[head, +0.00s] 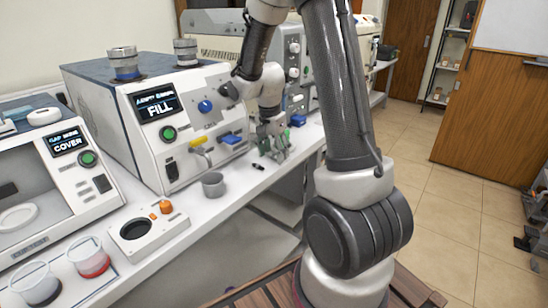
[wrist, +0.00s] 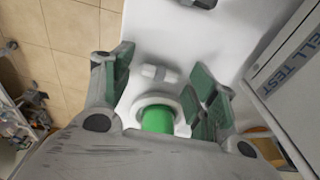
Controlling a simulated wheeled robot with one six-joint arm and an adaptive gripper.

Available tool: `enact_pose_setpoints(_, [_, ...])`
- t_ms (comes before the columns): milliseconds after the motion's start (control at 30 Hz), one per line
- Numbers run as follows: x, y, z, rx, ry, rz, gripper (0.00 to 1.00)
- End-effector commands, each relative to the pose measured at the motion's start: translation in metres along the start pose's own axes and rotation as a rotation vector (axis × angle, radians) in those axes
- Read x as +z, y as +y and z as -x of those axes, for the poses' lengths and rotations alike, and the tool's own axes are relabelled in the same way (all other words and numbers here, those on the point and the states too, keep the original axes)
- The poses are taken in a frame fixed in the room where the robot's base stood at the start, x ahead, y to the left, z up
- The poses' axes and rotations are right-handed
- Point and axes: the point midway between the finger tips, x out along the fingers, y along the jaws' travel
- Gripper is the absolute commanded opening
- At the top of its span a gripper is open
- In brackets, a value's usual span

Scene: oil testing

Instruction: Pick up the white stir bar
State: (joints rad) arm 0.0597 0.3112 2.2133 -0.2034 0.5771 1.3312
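My gripper (head: 274,146) is low over the white bench in the head view, in front of the instruments. In the wrist view its green-padded fingers (wrist: 160,84) stand wide apart with nothing held between them. A short white piece (wrist: 148,71), perhaps the white stir bar, lies on the bench in the gap between the fingers. Nearer the gripper body is a white ring with a green cylinder (wrist: 157,119), partly hidden by the gripper. I cannot make out the stir bar in the head view, where the gripper covers that spot.
A grey cup (head: 213,184) and a white device with an orange knob (head: 147,230) stand left of the gripper. Small dark pieces (head: 258,166) lie close by. The FILL machine (head: 150,140) stands behind.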

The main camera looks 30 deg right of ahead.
Motion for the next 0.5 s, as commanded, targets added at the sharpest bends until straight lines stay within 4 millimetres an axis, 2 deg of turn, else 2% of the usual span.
enact_pose_setpoints(33, [0.0, -0.0001, 0.0001, 0.0, 0.0, 0.0, 0.43])
enact_pose_setpoints(100, [0.0, -0.0001, 0.0002, 0.0, 0.0, 0.0, 0.3])
enact_pose_setpoints(133, [0.0, -0.0001, 0.0002, 0.0, 0.0, 0.0, 0.28])
enact_pose_setpoints(500, [-0.0001, -0.0002, 0.0007, -0.001, 0.0, 0.0, 0.26])
